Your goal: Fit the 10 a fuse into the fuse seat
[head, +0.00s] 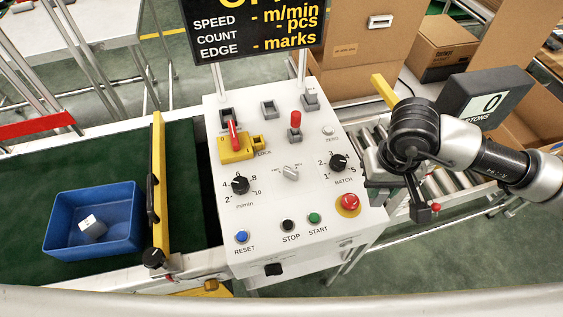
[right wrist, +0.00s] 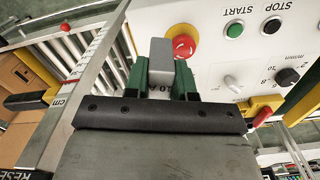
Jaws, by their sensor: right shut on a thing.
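My right gripper (head: 421,210) hangs just right of the control panel, beyond its red emergency stop. The fuse is hard to make out in the head view. A black fitting (head: 273,269) sits low on the panel's front; I cannot tell whether it is the fuse seat. A small white and grey block (head: 92,228) lies in the blue bin. My left gripper is not in view.
The white control panel (head: 262,185) carries knobs, buttons, a red-handled switch with a yellow lock (head: 236,148), and the emergency stop (head: 348,204). The blue bin (head: 68,250) stands on the green belt at left. Cartons (head: 443,45) stand behind the roller conveyor at right.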

